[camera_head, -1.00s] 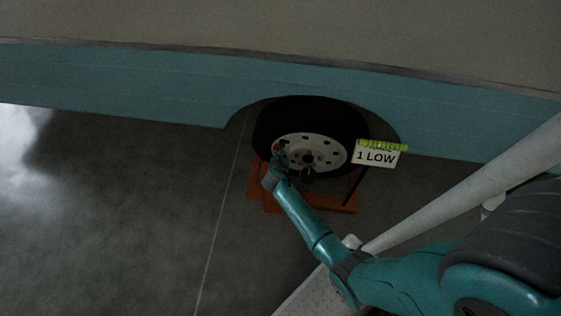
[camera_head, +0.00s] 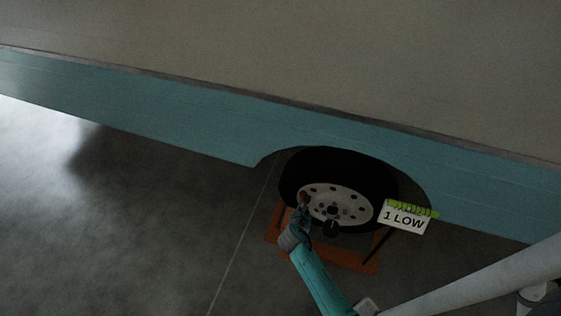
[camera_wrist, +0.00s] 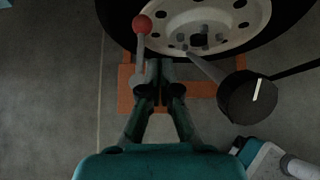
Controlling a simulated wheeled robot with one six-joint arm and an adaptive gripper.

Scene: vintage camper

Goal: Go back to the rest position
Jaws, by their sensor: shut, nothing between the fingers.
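My gripper (camera_wrist: 160,68) is shut with nothing between its fingers. In the wrist view its fingertips are near a lever with a red knob (camera_wrist: 142,24), just to their left, and below the pale wheel rim. In the head view my gripper (camera_head: 303,212) overlaps the left edge of the wheel (camera_head: 353,205). I cannot tell from the pictures whether it touches the lever or the wheel.
The wheel stands at an orange base (camera_head: 345,258) under the teal camper body (camera_head: 180,108). A "1 LOW" sign (camera_head: 403,218) with a green top is at right. A dark round knob (camera_wrist: 247,97) with a white mark is right of my fingers. Floor (camera_head: 140,220) at left is clear.

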